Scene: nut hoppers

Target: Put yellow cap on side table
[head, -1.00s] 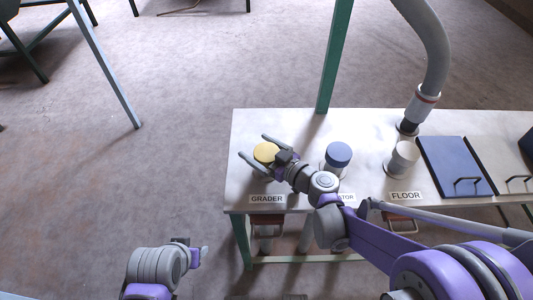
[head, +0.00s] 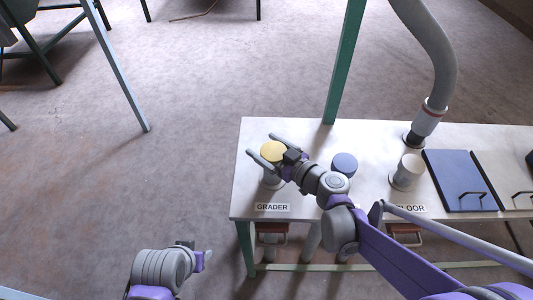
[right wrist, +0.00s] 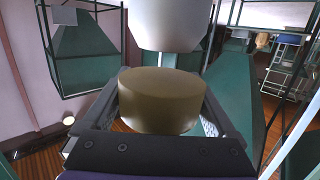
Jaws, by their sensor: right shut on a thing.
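The yellow cap (head: 273,152) is between the two fingers of my right gripper (head: 266,148), which is shut on it at the GRADER end of the white table. A white cylinder (head: 271,181) stands below the cap. In the right wrist view, the cap (right wrist: 161,100) fills the space between the fingers, and a narrow gap shows between it and the pale cylinder (right wrist: 168,22). My left gripper (head: 203,258) is low at the front left, away from the table, and its finger opening cannot be made out. I cannot tell which surface is the side table.
On the white table (head: 305,140) stand a blue-capped cylinder (head: 344,163), a pale cylinder (head: 408,171) by the FLOOR label, and a blue hatch (head: 459,180). A green post (head: 345,65) and a grey hose (head: 437,60) rise behind.

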